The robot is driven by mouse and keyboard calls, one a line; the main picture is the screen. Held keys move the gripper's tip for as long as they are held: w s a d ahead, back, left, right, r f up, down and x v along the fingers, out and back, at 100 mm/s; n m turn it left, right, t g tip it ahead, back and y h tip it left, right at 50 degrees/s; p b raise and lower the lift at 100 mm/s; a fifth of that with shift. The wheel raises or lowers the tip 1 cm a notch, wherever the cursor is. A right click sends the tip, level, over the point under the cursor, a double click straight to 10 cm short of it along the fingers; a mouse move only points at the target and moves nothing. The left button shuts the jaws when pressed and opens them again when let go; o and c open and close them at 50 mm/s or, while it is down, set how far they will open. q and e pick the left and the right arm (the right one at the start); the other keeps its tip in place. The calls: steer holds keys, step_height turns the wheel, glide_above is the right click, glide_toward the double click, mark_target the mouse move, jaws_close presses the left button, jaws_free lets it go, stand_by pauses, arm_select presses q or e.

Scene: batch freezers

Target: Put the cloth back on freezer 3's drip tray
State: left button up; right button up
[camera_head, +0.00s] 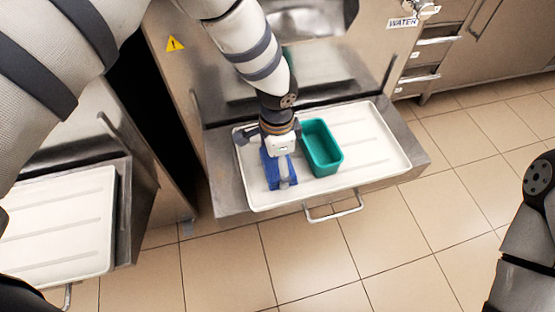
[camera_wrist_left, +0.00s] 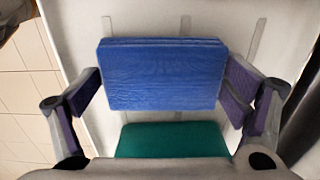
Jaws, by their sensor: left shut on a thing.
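The cloth is a folded blue block (camera_head: 270,173) over the left part of a white drip tray (camera_head: 375,135) on the middle freezer's shelf. My left gripper (camera_head: 279,176) points down from above and is shut on the cloth. In the left wrist view the cloth (camera_wrist_left: 163,76) sits between the two fingers of the gripper (camera_wrist_left: 165,84). I cannot tell whether its underside touches the tray. No freezer number shows. Only links of my right arm show at the right edge; its gripper is out of view.
A green open container (camera_head: 321,148) stands on the tray just right of the cloth; it also shows in the left wrist view (camera_wrist_left: 172,139). A metal handle (camera_head: 334,208) sticks out at the tray's front. Another white tray (camera_head: 60,228) is at the left. The tray's right part is clear.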

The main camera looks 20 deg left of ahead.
arm_select(q)
steer(key=shift+f, duration=0.1)
steer(key=o, duration=1.1)
steer(key=shift+c, duration=0.2)
step_height(320, 180, up, 12)
steer(key=p, duration=0.1)
steer(key=shift+r+p, duration=0.2)
steer(key=shift+p, duration=0.15)
arm_select(e)
steer(key=shift+w+r+t, duration=0.3)
steer(key=shift+w+r, duration=0.55)
steer(key=shift+r, duration=0.1)
